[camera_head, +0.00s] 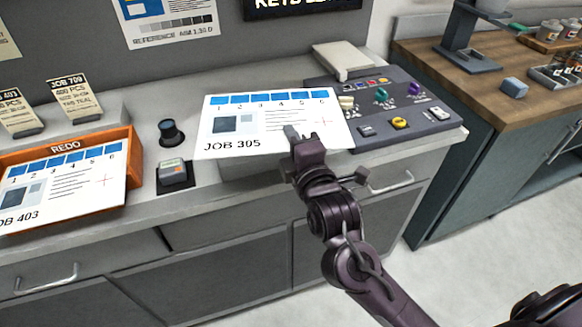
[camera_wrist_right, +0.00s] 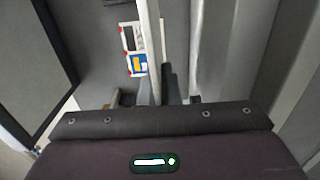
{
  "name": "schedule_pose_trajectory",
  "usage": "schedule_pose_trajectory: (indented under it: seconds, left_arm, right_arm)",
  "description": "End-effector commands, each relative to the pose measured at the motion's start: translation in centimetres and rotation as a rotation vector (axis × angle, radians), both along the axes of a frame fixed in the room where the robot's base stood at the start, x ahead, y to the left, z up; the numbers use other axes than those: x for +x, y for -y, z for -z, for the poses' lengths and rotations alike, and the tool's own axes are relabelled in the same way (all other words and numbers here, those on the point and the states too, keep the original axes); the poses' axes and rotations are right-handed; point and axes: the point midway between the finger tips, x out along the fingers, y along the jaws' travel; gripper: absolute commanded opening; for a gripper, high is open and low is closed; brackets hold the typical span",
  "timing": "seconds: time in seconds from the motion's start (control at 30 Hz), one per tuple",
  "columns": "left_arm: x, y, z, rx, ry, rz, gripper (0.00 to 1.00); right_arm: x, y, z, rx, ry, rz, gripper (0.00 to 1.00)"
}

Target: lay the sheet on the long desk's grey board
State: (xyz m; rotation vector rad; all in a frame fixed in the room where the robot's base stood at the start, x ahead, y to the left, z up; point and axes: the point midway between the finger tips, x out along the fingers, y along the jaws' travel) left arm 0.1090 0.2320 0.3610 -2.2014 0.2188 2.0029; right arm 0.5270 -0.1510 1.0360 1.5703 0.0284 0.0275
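The white sheet (camera_head: 240,122) marked JOB 305, with a blue numbered strip, shows in the head view over the long desk (camera_head: 215,173), overlapping its front edge and part of the dark control panel. My right gripper (camera_head: 305,143) is at the sheet's front edge. In the wrist view, a thin pale strip, seemingly the sheet edge-on (camera_wrist_right: 149,45), runs between the fingers (camera_wrist_right: 157,92), which look closed on it. A grey surface (camera_head: 262,166) shows just under the sheet's front edge; I cannot tell whether it is the grey board. My left gripper is out of view.
The control panel (camera_head: 425,119) with coloured knobs stands right of the sheet. A dark knob (camera_head: 172,134) and a small device (camera_head: 172,174) stand left. An orange REDO tray (camera_head: 134,150) holds a JOB 403 sheet (camera_head: 70,180). A wood-topped bench (camera_head: 480,85) is at right.

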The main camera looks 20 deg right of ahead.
Motion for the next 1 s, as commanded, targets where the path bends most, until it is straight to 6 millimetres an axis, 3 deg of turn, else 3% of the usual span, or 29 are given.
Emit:
schedule_pose_trajectory:
  seconds: [0.1,0.33,0.53,1.0]
  left_arm:
    - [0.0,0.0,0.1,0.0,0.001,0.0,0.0]
    - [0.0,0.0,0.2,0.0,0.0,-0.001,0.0]
    - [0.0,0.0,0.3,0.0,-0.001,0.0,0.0]
    - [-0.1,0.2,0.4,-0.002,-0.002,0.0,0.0]
  right_arm:
    - [0.0,0.1,2.5,-0.001,-0.003,0.001,0.0]
    - [0.0,0.0,4.5,0.0,-0.001,0.001,0.0]
    - [0.0,0.0,7.5,0.0,-0.001,0.001,0.0]
    - [0.0,0.0,8.4,0.0,0.001,0.001,0.0]
